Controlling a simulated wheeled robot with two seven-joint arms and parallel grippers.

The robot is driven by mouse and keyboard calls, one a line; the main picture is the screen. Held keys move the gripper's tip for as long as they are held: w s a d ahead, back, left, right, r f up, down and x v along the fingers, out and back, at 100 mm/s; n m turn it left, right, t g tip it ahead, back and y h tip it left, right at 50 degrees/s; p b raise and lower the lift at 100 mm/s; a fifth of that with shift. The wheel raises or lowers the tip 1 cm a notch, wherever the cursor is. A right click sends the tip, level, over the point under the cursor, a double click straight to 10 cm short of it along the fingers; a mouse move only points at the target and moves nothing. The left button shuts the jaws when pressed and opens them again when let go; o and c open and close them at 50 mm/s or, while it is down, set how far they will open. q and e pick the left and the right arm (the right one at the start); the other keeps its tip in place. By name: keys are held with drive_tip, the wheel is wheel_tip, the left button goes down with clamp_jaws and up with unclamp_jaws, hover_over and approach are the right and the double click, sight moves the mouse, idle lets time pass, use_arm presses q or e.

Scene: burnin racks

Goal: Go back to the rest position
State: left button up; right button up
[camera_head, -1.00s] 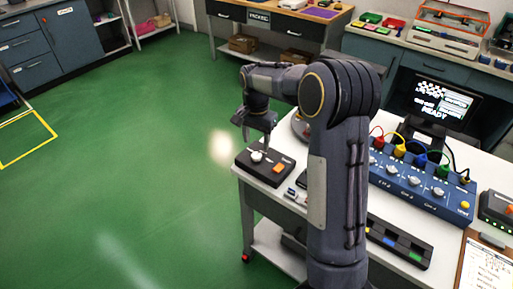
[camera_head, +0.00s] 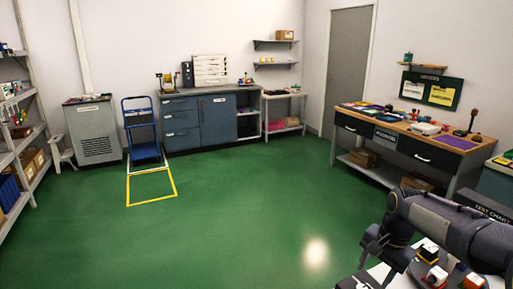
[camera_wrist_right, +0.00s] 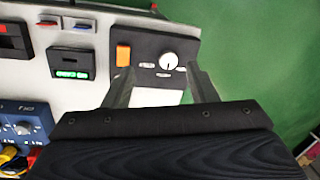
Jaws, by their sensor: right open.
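My right gripper (camera_head: 371,252) is at the lower right of the head view, above the corner of a white table. In the right wrist view its two fingers (camera_wrist_right: 163,92) are apart with nothing held between them. Beyond the fingers is a black control box with an orange button and a white dial (camera_wrist_right: 150,55). The gripper appears above the box; whether it touches it I cannot tell. My left gripper is in neither view.
A wooden packing bench (camera_head: 413,140) stands at the right. Blue cabinets (camera_head: 205,124), a blue trolley (camera_head: 142,127) and a grey cabinet (camera_head: 93,132) line the back. A shelf rack (camera_head: 30,140) is at left. The green floor (camera_head: 240,220) is clear, with a yellow-marked rectangle.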

drive_tip(key=s+a+r+n+t+y, duration=0.1)
drive_tip(key=s+a+r+n, duration=0.1)
drive_tip(key=s, duration=0.4)
drive_tip(key=s+a+r+n+t+y, duration=0.1)
drive_tip(key=s+a+r+n, duration=0.15)
drive_tip(key=s, duration=0.35)
drive_tip(key=s+a+f+n+t, duration=0.1)
drive_tip(key=s+a+n, duration=0.1)
drive_tip(key=s, duration=0.4)
drive_tip(key=s+a+f+n+t, duration=0.1)
drive_tip(key=s+a+f+n, duration=0.1)
drive_tip(key=s+a, duration=0.2)
drive_tip(key=shift+s+a+f+t+y, duration=0.2)
drive_tip(key=shift+s+t+y, duration=0.1)
drive_tip(key=shift+s, duration=0.9)
